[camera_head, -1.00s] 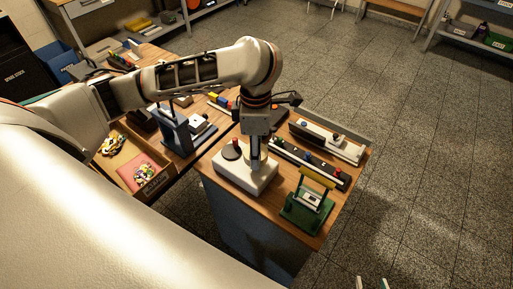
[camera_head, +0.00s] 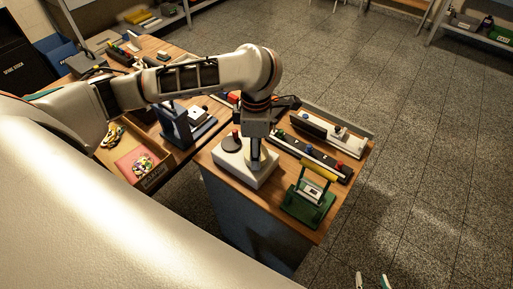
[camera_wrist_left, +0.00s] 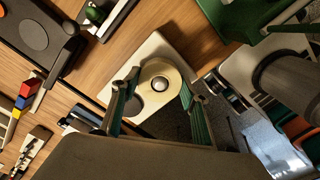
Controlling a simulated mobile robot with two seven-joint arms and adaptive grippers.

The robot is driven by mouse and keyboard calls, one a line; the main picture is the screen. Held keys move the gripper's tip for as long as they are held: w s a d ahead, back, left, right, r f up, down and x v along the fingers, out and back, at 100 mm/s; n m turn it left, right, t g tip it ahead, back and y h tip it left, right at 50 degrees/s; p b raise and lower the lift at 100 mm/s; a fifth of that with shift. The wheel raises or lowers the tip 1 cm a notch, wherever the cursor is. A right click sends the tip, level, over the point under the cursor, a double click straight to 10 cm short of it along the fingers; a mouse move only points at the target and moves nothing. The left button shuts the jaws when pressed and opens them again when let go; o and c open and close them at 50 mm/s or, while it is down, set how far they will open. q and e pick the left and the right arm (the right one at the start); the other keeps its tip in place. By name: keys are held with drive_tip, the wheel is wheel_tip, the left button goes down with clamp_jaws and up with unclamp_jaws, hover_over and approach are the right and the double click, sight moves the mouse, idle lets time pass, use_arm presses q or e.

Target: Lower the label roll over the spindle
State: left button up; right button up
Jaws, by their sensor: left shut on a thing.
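The label roll (camera_wrist_left: 149,76) is a cream ring between the fingers of my left gripper (camera_wrist_left: 160,88) in the left wrist view. My left gripper is shut on it. The silver top of the spindle (camera_wrist_left: 160,84) shows through the roll's core. In the head view my left gripper (camera_head: 256,166) points down at the right part of the white base (camera_head: 232,173); the spindle is hidden there. I cannot tell how far the roll is down around the spindle. My right gripper (camera_head: 372,281) is at the bottom edge, its fingertips apart and empty.
A dark disc with a red-topped knob (camera_head: 235,142) is on the base's left part. A green device with a yellow handle (camera_head: 308,203) stands to the right. A black strip with coloured knobs (camera_head: 311,152) lies behind. An open wooden tray (camera_head: 150,181) is at the left.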

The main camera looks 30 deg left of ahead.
use_arm(q)
drive_tip(key=shift+f+p, duration=0.15)
drive_tip(key=shift+p, duration=0.15)
idle(1.2)
drive_tip(key=o, duration=1.2)
wheel_tip(320, 180, up, 12)
